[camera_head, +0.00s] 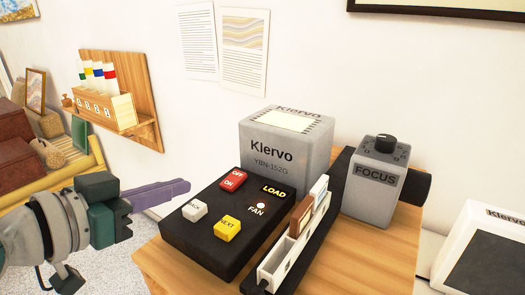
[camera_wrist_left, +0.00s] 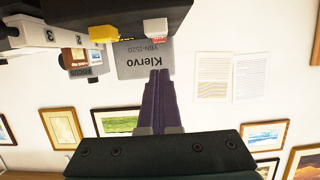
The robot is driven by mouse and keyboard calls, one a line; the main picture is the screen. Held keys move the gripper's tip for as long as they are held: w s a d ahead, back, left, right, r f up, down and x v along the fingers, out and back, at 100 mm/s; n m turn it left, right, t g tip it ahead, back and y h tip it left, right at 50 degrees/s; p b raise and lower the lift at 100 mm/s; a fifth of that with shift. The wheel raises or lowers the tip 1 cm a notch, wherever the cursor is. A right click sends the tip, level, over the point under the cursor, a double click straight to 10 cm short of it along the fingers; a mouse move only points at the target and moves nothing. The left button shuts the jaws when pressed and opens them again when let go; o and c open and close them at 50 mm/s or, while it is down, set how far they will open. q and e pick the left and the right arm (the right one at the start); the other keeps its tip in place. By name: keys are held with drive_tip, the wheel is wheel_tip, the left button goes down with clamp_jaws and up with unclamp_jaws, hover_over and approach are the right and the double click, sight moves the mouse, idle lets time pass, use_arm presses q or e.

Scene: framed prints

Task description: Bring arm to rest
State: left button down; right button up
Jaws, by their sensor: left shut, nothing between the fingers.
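My left gripper (camera_head: 186,186) comes in from the left in the head view, with its purple fingers together and empty. Its fingertips are just left of the black control box (camera_head: 215,254), apart from the grey Klervo block (camera_head: 285,145). In the left wrist view my left gripper (camera_wrist_left: 160,73) shows its fingers pressed together, with the upside-down Klervo block (camera_wrist_left: 130,60) behind them. My right gripper is in neither view.
The wooden table (camera_head: 388,265) carries the control box, a white slide tray (camera_head: 292,250) and the grey FOCUS unit (camera_head: 374,185). A wall shelf (camera_head: 145,130) holds a small rack. A white Klervo screen (camera_head: 488,250) stands at right. Open floor shows below my left arm.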

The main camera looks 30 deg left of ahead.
use_arm(q)
drive_tip(key=shift+s+r, duration=0.1)
drive_tip(key=shift+s, duration=0.55)
drive_tip(key=shift+d, duration=0.1)
drive_tip(key=s+d+f+g, duration=0.1)
drive_tip(key=d, duration=0.2)
drive_tip(key=s+d+f+m+g+h, duration=0.1)
drive_tip(key=s+d+g, duration=0.1)
drive_tip(key=d, duration=0.1)
drive_tip(key=s+d+f+g+p, duration=0.1)
drive_tip(key=s+d+g, duration=0.1)
drive_tip(key=shift+s+d+f+m+h, duration=0.2)
drive_tip(key=shift+d+f+m+h, duration=0.1)
drive_tip(key=shift+d+f+m, duration=0.1)
drive_tip(key=s+d+g+y, duration=0.2)
drive_tip(key=s+g, duration=0.4)
drive_tip(key=s, duration=0.4)
wheel_tip(320, 180, up, 38)
drive_tip(key=p, duration=3.8)
drive_tip(key=shift+a+r+n+p, duration=0.25)
drive_tip(key=shift+a+n+p, duration=0.1)
drive_tip(key=shift+n+p, duration=0.05)
